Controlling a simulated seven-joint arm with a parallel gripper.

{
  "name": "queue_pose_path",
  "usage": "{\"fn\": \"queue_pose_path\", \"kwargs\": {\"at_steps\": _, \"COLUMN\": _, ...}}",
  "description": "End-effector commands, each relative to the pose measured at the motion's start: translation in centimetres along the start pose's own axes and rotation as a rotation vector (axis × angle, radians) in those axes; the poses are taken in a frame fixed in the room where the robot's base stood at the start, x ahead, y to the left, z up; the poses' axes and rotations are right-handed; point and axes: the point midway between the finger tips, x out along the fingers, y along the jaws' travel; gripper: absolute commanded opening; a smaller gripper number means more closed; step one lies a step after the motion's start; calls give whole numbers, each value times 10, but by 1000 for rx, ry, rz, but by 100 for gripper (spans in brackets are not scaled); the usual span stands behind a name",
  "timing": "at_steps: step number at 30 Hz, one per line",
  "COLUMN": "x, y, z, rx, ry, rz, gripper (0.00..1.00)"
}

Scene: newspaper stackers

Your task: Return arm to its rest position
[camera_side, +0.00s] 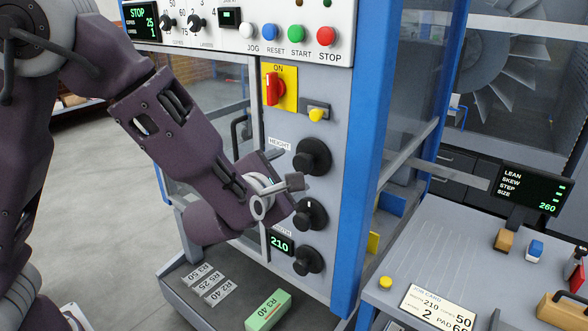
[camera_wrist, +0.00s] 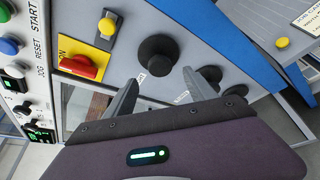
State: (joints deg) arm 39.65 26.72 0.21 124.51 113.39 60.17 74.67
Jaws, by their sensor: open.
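My gripper (camera_side: 290,190) is in front of the grey control panel (camera_side: 340,120), close to the black knobs. In the wrist view its two fingers (camera_wrist: 162,97) are spread apart with nothing between them. The upper black knob (camera_side: 312,157) is beyond the fingers and also shows in the wrist view (camera_wrist: 158,53). The middle knob (camera_side: 310,215) and the lower knob (camera_side: 307,261) sit below it. A small display by the lower knobs reads 210. Whether a finger touches any knob cannot be told.
Above are a red switch on a yellow plate (camera_side: 274,88) and a row of coloured buttons (camera_side: 287,34). A green block (camera_side: 268,310) and grey labelled plates (camera_side: 208,284) lie on the ledge below. A blue post (camera_side: 375,150) and a side table (camera_side: 455,265) stand right. Open floor lies left.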

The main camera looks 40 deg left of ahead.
Motion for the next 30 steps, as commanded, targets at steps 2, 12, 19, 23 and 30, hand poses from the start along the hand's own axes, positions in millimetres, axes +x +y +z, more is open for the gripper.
{"fn": "queue_pose_path", "kwargs": {"at_steps": 2, "x": -1, "y": 0, "z": 0, "rx": 0, "ry": 0, "rz": 0, "gripper": 64}}
{"fn": "queue_pose_path", "kwargs": {"at_steps": 12, "x": -21, "y": 67, "z": -49, "rx": -406, "ry": 192, "rz": 136, "gripper": 64}}
{"fn": "queue_pose_path", "kwargs": {"at_steps": 19, "x": -169, "y": 122, "z": -177, "rx": -1927, "ry": 660, "rz": 691, "gripper": 64}}
{"fn": "queue_pose_path", "kwargs": {"at_steps": 23, "x": -235, "y": 87, "z": -169, "rx": -2728, "ry": 820, "rz": 987, "gripper": 64}}
{"fn": "queue_pose_path", "kwargs": {"at_steps": 30, "x": -269, "y": 64, "z": -131, "rx": 2364, "ry": -685, "rz": -850, "gripper": 64}}
